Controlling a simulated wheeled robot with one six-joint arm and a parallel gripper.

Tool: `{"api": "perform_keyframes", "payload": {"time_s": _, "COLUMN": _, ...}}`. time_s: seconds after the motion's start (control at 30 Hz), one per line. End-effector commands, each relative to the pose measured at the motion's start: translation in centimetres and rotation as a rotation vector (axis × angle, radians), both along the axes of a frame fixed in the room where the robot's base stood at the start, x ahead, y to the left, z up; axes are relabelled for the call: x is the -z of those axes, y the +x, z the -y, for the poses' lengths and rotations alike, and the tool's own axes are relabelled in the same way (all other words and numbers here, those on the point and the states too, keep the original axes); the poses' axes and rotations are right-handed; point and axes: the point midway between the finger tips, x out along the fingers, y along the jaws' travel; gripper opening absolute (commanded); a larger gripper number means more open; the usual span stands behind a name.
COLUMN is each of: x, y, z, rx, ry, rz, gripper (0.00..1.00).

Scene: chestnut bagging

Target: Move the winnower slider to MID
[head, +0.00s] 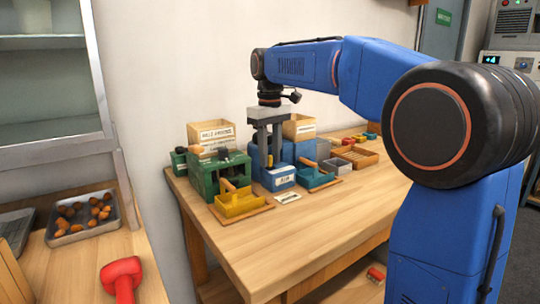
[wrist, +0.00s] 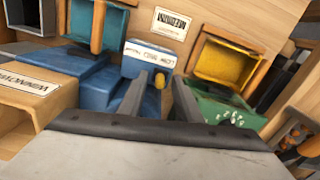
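The blue winnower (head: 280,180) stands among the machines on the wooden table, and it fills the middle left of the wrist view (wrist: 100,88). Its pale label plate (wrist: 150,54) carries upside-down lettering, too small to read surely. The small yellow slider knob (wrist: 159,81) sticks up beside the plate, towards its right end in the wrist view. I cannot tell which mark it stands at. My gripper (head: 266,160) points down over the winnower. Its two fingers (wrist: 162,80) are apart, one either side of the knob, with visible gaps. It is open and holds nothing.
A green machine (head: 205,177) with a yellow tray (head: 240,204) stands close on the left. A teal tray (head: 313,179) is to the right. Wooden label boxes (head: 211,133) stand behind. The table's front right (head: 330,225) is clear. A chestnut tray (head: 80,218) lies on the left counter.

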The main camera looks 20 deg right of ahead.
Motion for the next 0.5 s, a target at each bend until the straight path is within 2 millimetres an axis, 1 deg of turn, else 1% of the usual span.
{"api": "perform_keyframes", "payload": {"time_s": 0.2, "x": 0.02, "y": 0.01, "z": 0.0, "rx": 0.0, "ry": 0.0, "rz": 0.0, "gripper": 0.31}}
{"api": "perform_keyframes", "payload": {"time_s": 0.27, "x": 0.02, "y": 0.01, "z": 0.0, "rx": 0.0, "ry": 0.0, "rz": 0.0, "gripper": 0.17}}
{"api": "perform_keyframes", "payload": {"time_s": 0.3, "x": 0.02, "y": 0.01, "z": 0.0, "rx": 0.0, "ry": 0.0, "rz": 0.0, "gripper": 0.07}}
{"api": "perform_keyframes", "payload": {"time_s": 0.33, "x": 0.02, "y": 0.01, "z": 0.0, "rx": 0.0, "ry": 0.0, "rz": 0.0, "gripper": 0.0}}
{"api": "perform_keyframes", "payload": {"time_s": 0.5, "x": 0.02, "y": 0.02, "z": 0.02, "rx": 0.0, "ry": 0.0, "rz": 0.0, "gripper": 0.0}}
